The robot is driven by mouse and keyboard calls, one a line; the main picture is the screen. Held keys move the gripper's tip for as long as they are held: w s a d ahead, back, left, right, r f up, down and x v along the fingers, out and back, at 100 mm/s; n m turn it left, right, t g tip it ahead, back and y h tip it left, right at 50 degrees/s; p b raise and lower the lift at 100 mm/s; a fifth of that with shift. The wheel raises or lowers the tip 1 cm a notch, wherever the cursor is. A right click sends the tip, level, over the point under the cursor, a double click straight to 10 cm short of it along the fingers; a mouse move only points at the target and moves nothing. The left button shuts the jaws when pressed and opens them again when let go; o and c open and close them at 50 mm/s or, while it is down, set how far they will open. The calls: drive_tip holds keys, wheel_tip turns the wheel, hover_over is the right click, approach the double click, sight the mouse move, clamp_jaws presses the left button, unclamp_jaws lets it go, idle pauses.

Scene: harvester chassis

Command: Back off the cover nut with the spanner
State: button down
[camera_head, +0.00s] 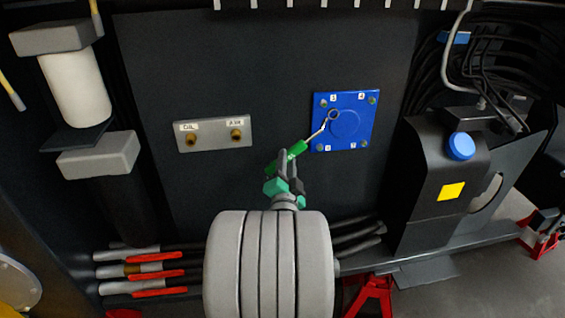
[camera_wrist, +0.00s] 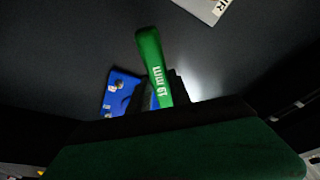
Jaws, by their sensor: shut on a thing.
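My gripper (camera_head: 288,165) is shut on the green handle of a spanner (camera_head: 299,148) in the head view. The spanner's metal shank runs up and right to a ring end (camera_head: 333,115) in front of the blue cover plate (camera_head: 345,142). The plate has several nuts near its corners, with small number labels. The ring lies near the nut labelled 3 (camera_head: 324,103) at the upper left, apart from it in the picture. In the wrist view the green handle (camera_wrist: 155,65) marked "19 mm" rises from my gripper. The blue plate (camera_wrist: 113,97) shows partly behind it; the ring end cannot be made out.
A grey block (camera_head: 213,133) with two brass fittings sits left of the plate on the dark panel. A dark housing with a blue cap (camera_head: 460,147) stands at the right.

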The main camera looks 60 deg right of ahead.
drive_tip(key=w+d+b, duration=0.3)
drive_tip(key=b, duration=0.3)
drive_tip(key=shift+w+f, duration=0.1)
drive_tip(key=shift+w, duration=0.15)
drive_tip(key=shift+b, duration=0.9)
idle(0.3)
drive_tip(key=shift+d, duration=0.1)
idle(0.5)
drive_tip(key=shift+w+d+b, duration=0.75)
drive_tip(key=shift+w+b, duration=0.1)
drive_tip(key=shift+b, duration=0.1)
